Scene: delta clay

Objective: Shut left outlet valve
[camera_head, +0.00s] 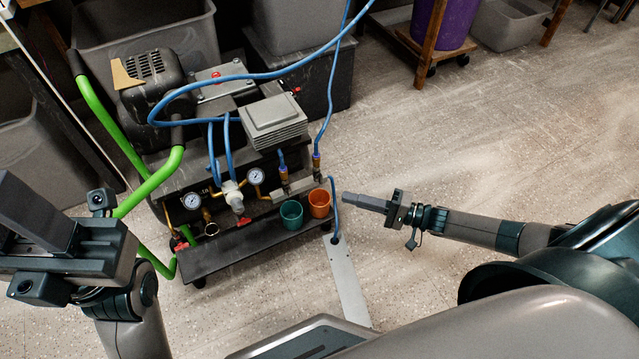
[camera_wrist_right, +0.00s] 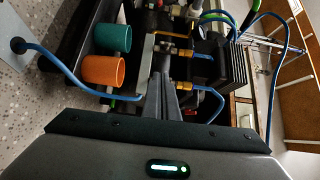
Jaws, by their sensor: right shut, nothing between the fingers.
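Two brass outlet fittings with blue hoses stand on a pale block at the cart's right end: the left outlet fitting (camera_head: 283,173) and the right outlet fitting (camera_head: 316,162). In the right wrist view the left one (camera_wrist_right: 185,53) is above the right one (camera_wrist_right: 183,87). Valve handles on them are too small to make out. My right gripper (camera_head: 347,197) is shut and empty, to the right of the cups and apart from the fittings. Its closed fingers (camera_wrist_right: 162,75) show in the wrist view. My left gripper (camera_head: 22,208) is at the left edge; its jaw state is unclear.
A teal cup (camera_head: 291,214) and an orange cup (camera_head: 319,203) sit on the cart's front shelf (camera_head: 232,247). Two gauges (camera_head: 191,201) and a white regulator (camera_head: 233,194) are left of them. A blue hose (camera_head: 334,215) hangs beside the orange cup.

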